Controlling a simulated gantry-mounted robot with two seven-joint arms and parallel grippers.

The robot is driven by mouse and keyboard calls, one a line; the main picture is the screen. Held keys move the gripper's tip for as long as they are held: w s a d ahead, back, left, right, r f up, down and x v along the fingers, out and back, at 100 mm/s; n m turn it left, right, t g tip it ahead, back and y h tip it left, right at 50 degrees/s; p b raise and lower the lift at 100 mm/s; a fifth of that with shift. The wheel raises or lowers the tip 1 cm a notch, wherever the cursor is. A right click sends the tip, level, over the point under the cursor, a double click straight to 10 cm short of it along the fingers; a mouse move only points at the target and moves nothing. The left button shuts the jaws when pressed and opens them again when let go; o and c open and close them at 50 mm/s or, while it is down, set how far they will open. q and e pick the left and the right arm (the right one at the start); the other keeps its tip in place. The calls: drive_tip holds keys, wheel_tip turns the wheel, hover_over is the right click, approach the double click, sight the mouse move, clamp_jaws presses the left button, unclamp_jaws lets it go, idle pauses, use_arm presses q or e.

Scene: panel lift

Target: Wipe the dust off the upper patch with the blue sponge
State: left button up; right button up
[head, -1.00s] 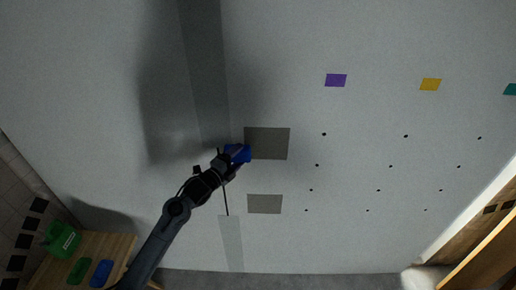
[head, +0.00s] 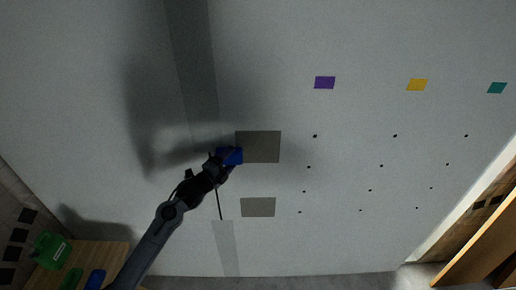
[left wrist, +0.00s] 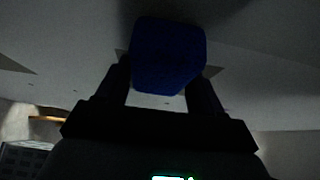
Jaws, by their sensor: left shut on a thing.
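The blue sponge (head: 231,155) is held in my left gripper (head: 222,162), at the left edge of the upper dust patch. The upper patch (head: 260,147) is a grey-brown rectangle on the pale wall panel. In the left wrist view the sponge (left wrist: 168,55) sits between the two fingers of my left gripper (left wrist: 160,82). I cannot tell whether the sponge touches the wall. The lower patch (head: 258,207) is a smaller grey-brown rectangle below. My right gripper is not in view.
Purple (head: 325,82), yellow (head: 417,85) and teal (head: 497,88) squares are at the upper right, above several black dots. A wooden shelf (head: 112,254) at lower left bears a green container (head: 51,251) and a blue item (head: 95,279). The wall between is flat and clear.

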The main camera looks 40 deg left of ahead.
use_arm(q)
drive_tip(key=shift+w+a, duration=0.25)
drive_tip(key=shift+w, duration=0.05)
idle(0.7)
